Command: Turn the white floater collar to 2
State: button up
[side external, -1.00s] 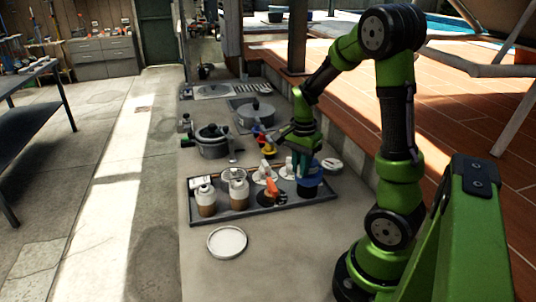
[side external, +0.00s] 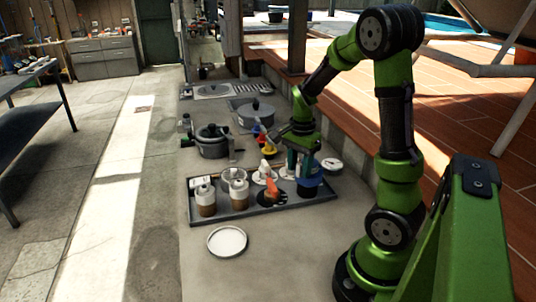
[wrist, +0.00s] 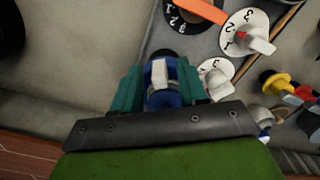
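A white numbered collar (wrist: 234,44) with a white handle and a small orange mark shows upper right in the wrist view, with 1, 2 and 3 visible; I cannot tell its setting. In the side view it sits in the tray's middle (side external: 260,180). A second white collar (wrist: 211,68), bearing a 3, is beside my right finger. My gripper (wrist: 162,88) has its teal fingers on either side of a blue piece with a white tab (wrist: 159,72). I cannot tell if they press on it. In the side view my gripper (side external: 300,166) is at the tray's right end, over a blue base (side external: 310,187).
The dark tray (side external: 237,213) also holds white-topped brown jars (side external: 239,190) and a black dial with an orange pointer (side external: 273,192). Pots (side external: 212,148) and a yellow-and-red piece (side external: 270,141) stand behind. A white round dish (side external: 227,242) lies in front, with bare counter around it.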

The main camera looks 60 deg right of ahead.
aim_at(300, 163)
notch_tip(300, 163, up, 17)
dwell(0.6)
jog(key=s+a+f+n+t+y, duration=0.1)
jog(key=a+n+t, duration=0.2)
jog(key=a+n, duration=0.5)
jog(key=s+a+f+n+t+y, duration=0.1)
jog(key=a+n+t, duration=0.3)
jog(key=a+n, duration=0.4)
jog(key=s+a, duration=0.1)
jog(key=a, duration=0.5)
jog(key=shift+a+f+n, duration=0.35)
jog(key=shift+n, duration=0.05)
